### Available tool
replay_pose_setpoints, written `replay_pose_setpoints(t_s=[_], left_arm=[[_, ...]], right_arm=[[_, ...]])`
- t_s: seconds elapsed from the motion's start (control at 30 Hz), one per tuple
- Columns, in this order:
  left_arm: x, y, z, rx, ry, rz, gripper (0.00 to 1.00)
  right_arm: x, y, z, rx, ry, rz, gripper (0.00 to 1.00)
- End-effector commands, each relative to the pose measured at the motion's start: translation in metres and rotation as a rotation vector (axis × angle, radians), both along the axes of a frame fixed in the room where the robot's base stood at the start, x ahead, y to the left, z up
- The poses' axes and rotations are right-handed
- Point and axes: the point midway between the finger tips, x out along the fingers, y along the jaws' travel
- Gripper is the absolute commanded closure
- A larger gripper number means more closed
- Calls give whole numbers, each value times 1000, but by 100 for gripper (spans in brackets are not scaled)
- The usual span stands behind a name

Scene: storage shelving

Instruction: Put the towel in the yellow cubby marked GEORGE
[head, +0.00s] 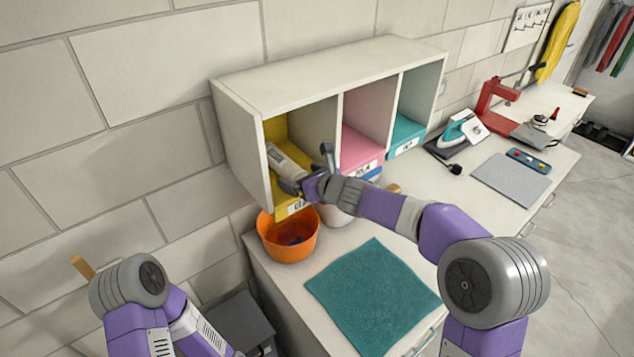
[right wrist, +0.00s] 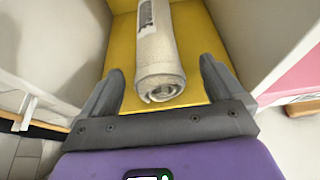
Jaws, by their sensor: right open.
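The towel (head: 290,162) is a rolled, off-white cylinder with a dark printed label. It lies inside the yellow cubby (head: 277,130), its near end toward the opening. The cubby's front label is partly hidden by my right arm. My right gripper (head: 309,172) is at the mouth of this cubby. In the right wrist view, the towel (right wrist: 160,60) rests on the yellow floor (right wrist: 203,60), and its rolled end lies between the open fingers (right wrist: 160,92), with gaps on both sides. My left arm shows at the lower left, but its gripper is out of view.
Pink (head: 362,147) and teal (head: 408,132) cubbies stand right of the yellow one. An orange bowl (head: 288,240) sits below the yellow cubby. A teal cloth (head: 372,297) lies flat on the counter. An iron (head: 457,132) and a grey board (head: 510,180) are farther right.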

Motion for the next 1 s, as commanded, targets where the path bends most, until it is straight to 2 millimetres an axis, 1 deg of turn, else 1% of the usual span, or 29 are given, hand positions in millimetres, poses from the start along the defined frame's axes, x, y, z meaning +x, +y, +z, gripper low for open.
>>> replay_pose_setpoints(t_s=[0.07, 0.3, 0.5, 0.7, 1.0], left_arm=[[0, 0, -2, 0, 0, 0, 14], [0, 0, 2, 0, 0, 0, 14], [0, 0, 7, 0, 0, 0, 14], [0, 0, 8, 0, 0, 0, 14], [0, 0, 8, 0, 0, 0, 14]], right_arm=[[-12, -8, 6, 1, -3, -1, 5], [-49, -34, 26, 1, -3, -1, 5], [-70, -48, 36, 0, -1, -1, 5], [-78, -52, 38, 0, 0, 0, 5], [-78, -52, 38, 0, 0, 0, 5]])
